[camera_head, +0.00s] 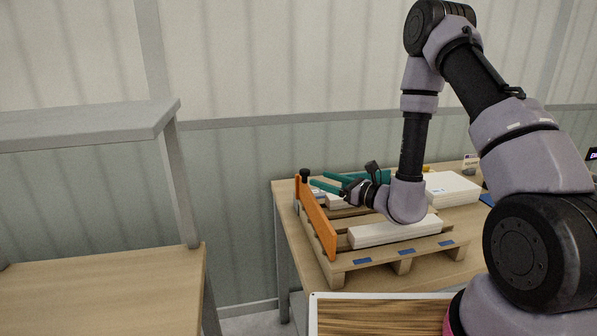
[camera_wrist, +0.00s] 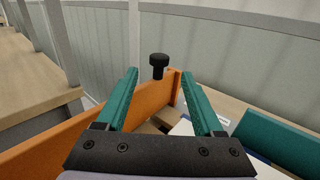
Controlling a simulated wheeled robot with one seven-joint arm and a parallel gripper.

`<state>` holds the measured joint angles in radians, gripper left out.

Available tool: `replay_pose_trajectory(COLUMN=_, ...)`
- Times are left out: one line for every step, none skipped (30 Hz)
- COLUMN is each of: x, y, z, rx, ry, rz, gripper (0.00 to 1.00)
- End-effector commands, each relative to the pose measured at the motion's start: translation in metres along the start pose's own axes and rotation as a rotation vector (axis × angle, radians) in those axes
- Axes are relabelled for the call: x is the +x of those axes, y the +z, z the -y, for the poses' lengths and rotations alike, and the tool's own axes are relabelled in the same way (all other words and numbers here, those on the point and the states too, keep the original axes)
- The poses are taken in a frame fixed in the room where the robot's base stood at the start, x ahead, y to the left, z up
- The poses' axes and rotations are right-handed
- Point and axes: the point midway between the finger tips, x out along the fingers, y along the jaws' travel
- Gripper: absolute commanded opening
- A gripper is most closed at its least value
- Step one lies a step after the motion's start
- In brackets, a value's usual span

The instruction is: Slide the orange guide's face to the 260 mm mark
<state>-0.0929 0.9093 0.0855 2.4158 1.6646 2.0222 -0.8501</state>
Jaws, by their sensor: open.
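The orange guide (camera_head: 316,218) is a long upright plate along the left side of the wooden pallet. It also shows in the wrist view (camera_wrist: 60,142), running from the lower left up towards the middle. A black knob (camera_head: 304,174) stands at the guide's far end; in the wrist view the knob (camera_wrist: 158,64) appears between the fingertips. My gripper (camera_head: 318,181) has two teal fingers, spread apart and empty, pointing towards the knob and the guide's far end. It shows large in the wrist view (camera_wrist: 157,74). No scale or 260 mm mark is readable.
White boxes (camera_head: 395,231) lie on the pallet (camera_head: 350,262), right of the guide. A teal block (camera_wrist: 282,140) is right of my gripper. A white box (camera_head: 452,188) sits on the table behind. A framed wood-grain panel (camera_head: 380,316) is in front; another bench (camera_head: 100,285) stands left.

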Motion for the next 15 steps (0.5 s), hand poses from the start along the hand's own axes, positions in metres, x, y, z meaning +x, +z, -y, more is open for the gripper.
replay_pose_trajectory(x=0.007, y=0.001, z=-0.001, rx=-0.002, ry=0.004, rz=0.002, gripper=0.69)
replay_pose_trajectory(x=0.011, y=0.001, z=-0.002, rx=-0.003, ry=0.005, rz=0.002, gripper=0.69)
replay_pose_trajectory(x=0.018, y=0.001, z=-0.002, rx=-0.004, ry=0.006, rz=0.003, gripper=0.69)
replay_pose_trajectory(x=0.024, y=0.002, z=-0.002, rx=-0.003, ry=0.006, rz=0.003, gripper=0.69)
replay_pose_trajectory(x=0.029, y=0.002, z=-0.002, rx=-0.004, ry=0.007, rz=0.003, gripper=0.69)
replay_pose_trajectory(x=0.037, y=0.002, z=-0.002, rx=-0.004, ry=0.008, rz=0.003, gripper=0.69)
replay_pose_trajectory(x=0.043, y=0.002, z=-0.002, rx=-0.004, ry=0.007, rz=0.003, gripper=0.69)
replay_pose_trajectory(x=0.05, y=0.002, z=-0.002, rx=-0.004, ry=0.008, rz=0.004, gripper=0.69)
replay_pose_trajectory(x=0.057, y=0.002, z=-0.002, rx=-0.004, ry=0.007, rz=0.003, gripper=0.69)
replay_pose_trajectory(x=0.063, y=0.002, z=-0.002, rx=-0.003, ry=0.008, rz=0.003, gripper=0.69)
replay_pose_trajectory(x=0.068, y=0.002, z=-0.002, rx=-0.005, ry=0.007, rz=0.003, gripper=0.69)
replay_pose_trajectory(x=0.074, y=0.002, z=-0.002, rx=-0.003, ry=0.007, rz=0.003, gripper=0.69)
replay_pose_trajectory(x=0.079, y=0.002, z=-0.002, rx=-0.003, ry=0.006, rz=0.003, gripper=0.69)
replay_pose_trajectory(x=0.083, y=0.002, z=-0.002, rx=-0.004, ry=0.007, rz=0.002, gripper=0.69)
replay_pose_trajectory(x=0.088, y=0.001, z=-0.002, rx=-0.002, ry=0.006, rz=0.002, gripper=0.69)
